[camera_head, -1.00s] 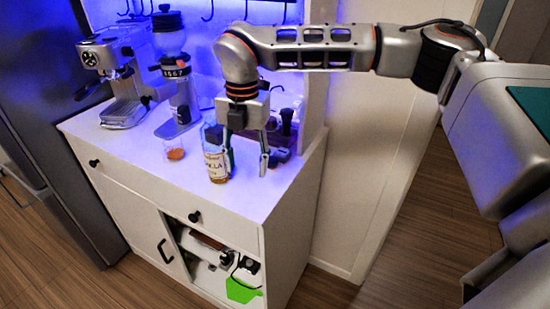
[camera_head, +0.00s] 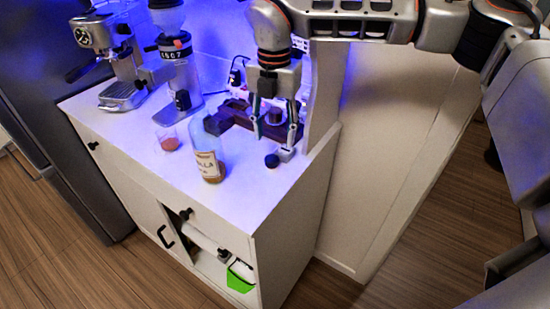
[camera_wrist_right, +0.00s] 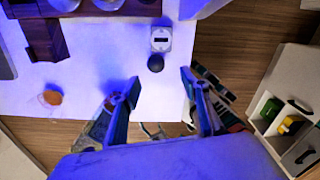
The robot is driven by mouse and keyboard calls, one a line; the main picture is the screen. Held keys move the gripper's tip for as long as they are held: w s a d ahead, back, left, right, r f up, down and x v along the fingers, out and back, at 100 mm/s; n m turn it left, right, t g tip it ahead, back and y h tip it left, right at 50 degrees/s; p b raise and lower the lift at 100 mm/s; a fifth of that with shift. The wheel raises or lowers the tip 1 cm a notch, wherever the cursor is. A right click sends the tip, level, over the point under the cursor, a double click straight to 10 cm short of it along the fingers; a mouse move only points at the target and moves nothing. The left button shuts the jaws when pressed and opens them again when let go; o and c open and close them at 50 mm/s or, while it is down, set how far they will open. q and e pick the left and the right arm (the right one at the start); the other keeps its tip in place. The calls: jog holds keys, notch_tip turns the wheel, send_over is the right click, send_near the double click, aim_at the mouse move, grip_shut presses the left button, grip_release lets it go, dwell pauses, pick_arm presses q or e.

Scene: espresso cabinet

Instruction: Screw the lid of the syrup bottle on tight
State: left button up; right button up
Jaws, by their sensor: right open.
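The syrup bottle (camera_head: 207,160), clear with a cream label and amber contents, stands upright on the white counter. In the head view its neck overlaps a dark part behind it, and I cannot make out a lid on it. My right gripper (camera_head: 274,138) is open and empty, to the right of the bottle and apart from it. In the right wrist view the open fingers (camera_wrist_right: 160,84) point toward the counter with nothing between them. I cannot make out the bottle for certain there.
A black ball-shaped knob (camera_head: 272,160) and a small white device (camera_head: 285,153) sit near the counter's right end. A glass (camera_head: 169,140) with reddish contents stands left of the bottle. Behind are a grinder (camera_head: 178,75), an espresso machine (camera_head: 122,92) and a dark wooden stand (camera_head: 240,121).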

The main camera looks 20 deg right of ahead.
aim_at(272, 159)
jog(key=shift+s, duration=0.1)
jog(key=shift+a, duration=0.1)
notch_tip(272, 159, down, 2)
jog(key=shift+f, duration=0.3)
jog(key=shift+w+a+f+p, duration=0.1)
jog(key=shift+w+f+p, duration=0.1)
jog(key=shift+f, duration=0.7)
jog(key=shift+w+d+f+p, duration=0.1)
jog(key=shift+f+p, duration=0.15)
jog(key=shift+f, duration=0.6)
jog(key=shift+w+a+f+p, duration=0.1)
jog(key=shift+f+p, duration=0.1)
jog(key=shift+f, duration=0.7)
jog(key=c, duration=1.1)
